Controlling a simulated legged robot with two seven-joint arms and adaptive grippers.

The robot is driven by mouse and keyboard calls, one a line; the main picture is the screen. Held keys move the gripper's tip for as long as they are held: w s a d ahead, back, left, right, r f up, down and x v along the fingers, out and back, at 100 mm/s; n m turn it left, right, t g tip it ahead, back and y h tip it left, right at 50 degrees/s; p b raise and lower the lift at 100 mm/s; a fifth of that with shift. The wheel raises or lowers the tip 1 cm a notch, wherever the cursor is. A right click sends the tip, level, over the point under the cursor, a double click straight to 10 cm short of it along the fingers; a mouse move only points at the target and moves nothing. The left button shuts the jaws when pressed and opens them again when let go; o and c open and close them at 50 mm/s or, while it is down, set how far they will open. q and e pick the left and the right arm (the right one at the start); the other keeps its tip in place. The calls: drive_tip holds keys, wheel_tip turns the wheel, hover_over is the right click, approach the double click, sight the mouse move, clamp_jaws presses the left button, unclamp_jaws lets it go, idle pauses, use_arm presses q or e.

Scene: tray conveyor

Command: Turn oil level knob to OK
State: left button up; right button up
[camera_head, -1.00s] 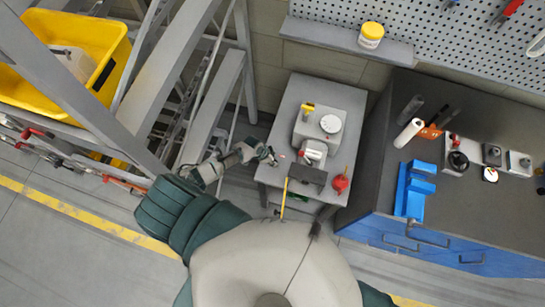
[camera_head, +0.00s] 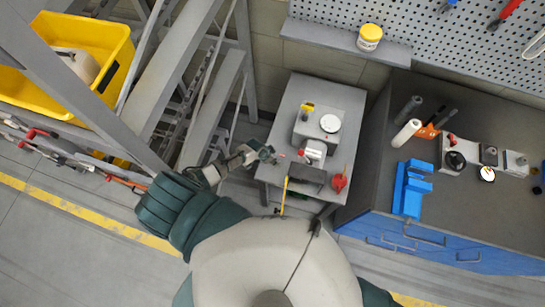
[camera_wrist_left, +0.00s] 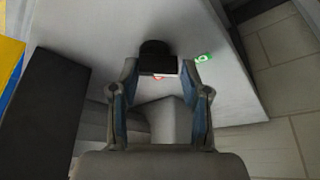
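In the left wrist view, a black knob (camera_wrist_left: 155,47) sits on a pale grey surface. A green label (camera_wrist_left: 203,58) is to its right and a small red mark (camera_wrist_left: 158,77) is just below it. My left gripper (camera_wrist_left: 159,68) is open, with one finger on each side of the knob's near end; contact cannot be told. In the head view, my left gripper (camera_head: 270,155) is at the left side of the grey machine stand (camera_head: 342,103); the knob cannot be made out there. My right gripper is not in view.
A machine with a white round dial (camera_head: 330,123) stands on the stand, with a red oil can (camera_head: 340,182) at its front right. A grey ladder-like frame (camera_head: 215,105) and a yellow bin (camera_head: 110,75) are left. A dark workbench (camera_head: 390,165) is right.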

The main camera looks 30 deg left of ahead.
use_arm(q)
drive_tip(key=shift+o, duration=1)
drive_tip(key=shift+s+a, duration=0.1)
drive_tip(key=v, duration=1.1)
drive_tip(key=shift+r, duration=0.4)
drive_tip(key=shift+a, duration=0.1)
